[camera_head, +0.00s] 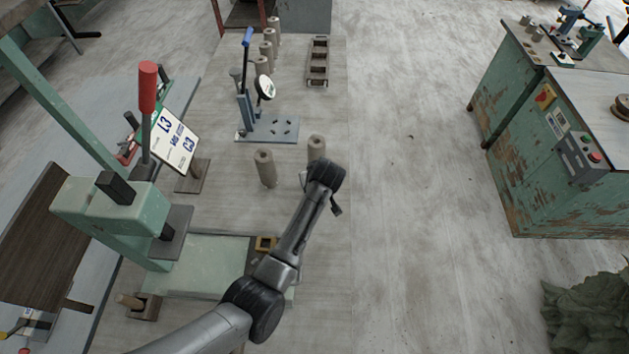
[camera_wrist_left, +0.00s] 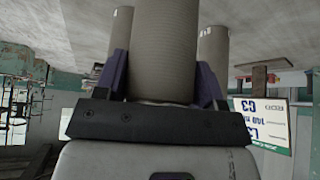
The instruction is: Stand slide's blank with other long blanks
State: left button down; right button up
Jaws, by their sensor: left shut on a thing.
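My left gripper (camera_head: 320,188) is shut on a grey clay blank (camera_wrist_left: 164,50), a thick cylinder that fills the middle of the left wrist view between the two purple fingers. In the head view my wrist hides most or all of this held blank. Two other grey cylindrical blanks stand on the bench close beyond the gripper: one at left (camera_head: 265,168) and one at right (camera_head: 316,149). In the left wrist view, blanks also show behind the held one at left (camera_wrist_left: 121,30) and at right (camera_wrist_left: 213,48). I cannot tell whether the held blank touches the bench. My right gripper is not in view.
A gauge stand (camera_head: 268,128) with a blue handle and dial stands beyond the blanks. Behind it are several short blanks (camera_head: 264,66) in a row and a dark slotted rack (camera_head: 318,62). A green lever press (camera_head: 115,210) and a sign (camera_head: 174,142) stand at left.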

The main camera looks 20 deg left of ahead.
pick_arm(q)
jog(key=shift+r, duration=0.2)
jog(key=shift+f, duration=0.2)
jog(key=c, duration=0.6)
grip_release()
jog(key=o, duration=0.4)
